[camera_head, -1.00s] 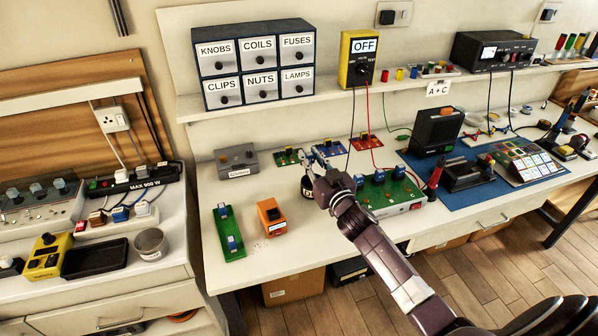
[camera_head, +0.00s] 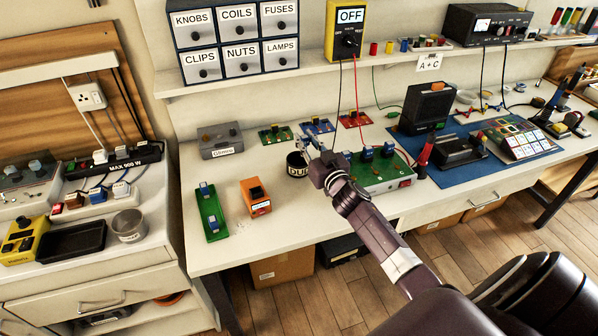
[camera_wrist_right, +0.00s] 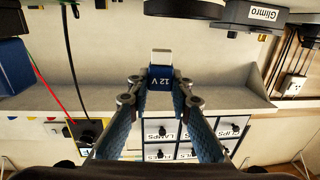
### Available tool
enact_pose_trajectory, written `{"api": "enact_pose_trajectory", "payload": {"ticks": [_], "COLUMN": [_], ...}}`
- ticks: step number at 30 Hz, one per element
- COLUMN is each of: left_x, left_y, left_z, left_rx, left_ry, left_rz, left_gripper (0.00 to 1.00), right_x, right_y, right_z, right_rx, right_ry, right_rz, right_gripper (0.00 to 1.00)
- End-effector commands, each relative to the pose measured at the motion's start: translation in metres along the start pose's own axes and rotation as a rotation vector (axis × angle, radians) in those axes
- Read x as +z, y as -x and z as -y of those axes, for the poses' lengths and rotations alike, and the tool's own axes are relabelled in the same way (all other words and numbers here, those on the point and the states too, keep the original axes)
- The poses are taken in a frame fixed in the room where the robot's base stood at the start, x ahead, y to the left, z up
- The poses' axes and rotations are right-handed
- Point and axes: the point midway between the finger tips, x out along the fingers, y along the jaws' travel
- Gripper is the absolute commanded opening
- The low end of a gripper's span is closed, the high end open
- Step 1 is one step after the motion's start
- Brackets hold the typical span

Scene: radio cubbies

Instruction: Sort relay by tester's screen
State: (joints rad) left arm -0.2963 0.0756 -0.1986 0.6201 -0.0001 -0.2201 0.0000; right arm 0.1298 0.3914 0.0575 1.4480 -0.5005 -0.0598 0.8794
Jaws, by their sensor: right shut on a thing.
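My right gripper (camera_head: 314,154) is shut on a blue relay marked 12 V (camera_wrist_right: 160,76), which shows between the fingertips in the right wrist view. In the head view the gripper is above the bench, beside the black DUD tin (camera_head: 294,167), and largely hides the relay. An orange box with a small screen (camera_head: 256,197) stands left of the tin; its screen is too small to read. A green tray (camera_head: 205,224) with blue relays is farther left. A yellow meter (camera_head: 346,22) on the shelf shows OFF. My left gripper is out of view.
A grey Glimro tin (camera_head: 220,141) stands behind the orange box. Small coloured boards (camera_head: 317,127) lie along the back. A green board with blue relays (camera_head: 398,178) is right of the gripper. Red and black leads hang from the meter.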

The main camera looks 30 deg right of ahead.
Motion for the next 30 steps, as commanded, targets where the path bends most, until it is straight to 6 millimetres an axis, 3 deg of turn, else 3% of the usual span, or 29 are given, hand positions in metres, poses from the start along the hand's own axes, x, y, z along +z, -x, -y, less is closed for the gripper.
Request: {"api": "enact_pose_trajectory", "payload": {"ticks": [7, 8, 13, 23, 30], "left_x": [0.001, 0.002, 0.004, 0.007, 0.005], "left_y": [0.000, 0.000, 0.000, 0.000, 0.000], "left_z": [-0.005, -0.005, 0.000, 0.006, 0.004], "left_rx": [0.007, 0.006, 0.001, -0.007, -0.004], "left_ry": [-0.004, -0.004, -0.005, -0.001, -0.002], "left_rz": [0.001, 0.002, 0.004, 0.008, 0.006], "left_gripper": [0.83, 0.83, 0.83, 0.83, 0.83], "right_x": [0.000, 0.000, 0.000, 0.001, 0.002], "right_y": [0.000, 0.000, 0.000, 0.002, 0.033], "right_z": [0.000, 0.000, 0.000, 0.000, 0.000], "right_rx": [0.000, 0.000, 0.000, 0.000, -0.001], "right_ry": [0.000, 0.000, 0.000, 0.000, 0.000], "right_rz": [-0.001, -0.001, -0.001, 0.000, 0.002], "right_gripper": [0.00, 0.21, 0.39, 0.39, 0.39]}}
